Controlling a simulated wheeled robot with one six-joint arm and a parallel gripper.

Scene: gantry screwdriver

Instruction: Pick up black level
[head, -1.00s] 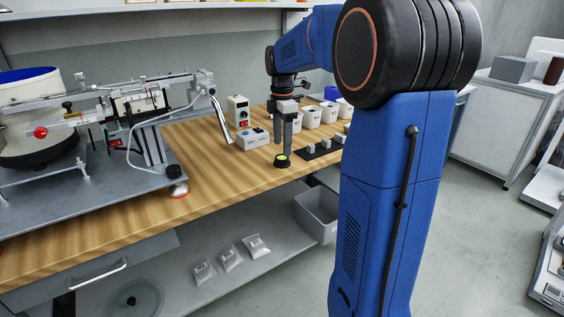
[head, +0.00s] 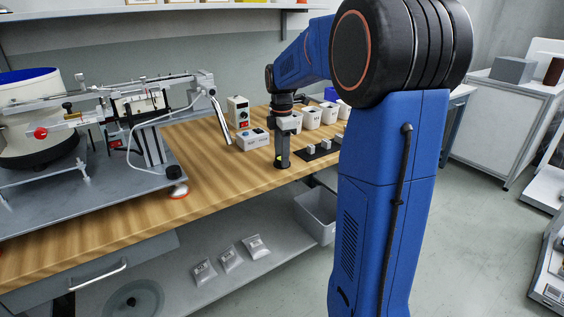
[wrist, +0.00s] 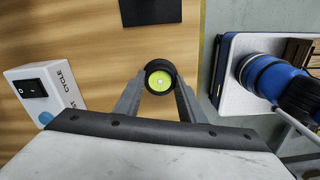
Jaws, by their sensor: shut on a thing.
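The black level is a small round black piece with a yellow-green vial face; it shows between the fingertips in the wrist view (wrist: 159,79). In the head view the level (head: 281,163) is at the tabletop near the front edge, partly covered by the fingers. My gripper (head: 282,160) points down over it. In the wrist view its two grey fingers (wrist: 158,92) are shut on the level, one on each side. I cannot tell whether the level touches the wood.
A white box with a black switch (wrist: 34,88) stands close by on the left in the wrist view. A dark mat (head: 318,152) with small grey blocks lies to the right. Wooden tabletop (head: 225,175) in front is clear.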

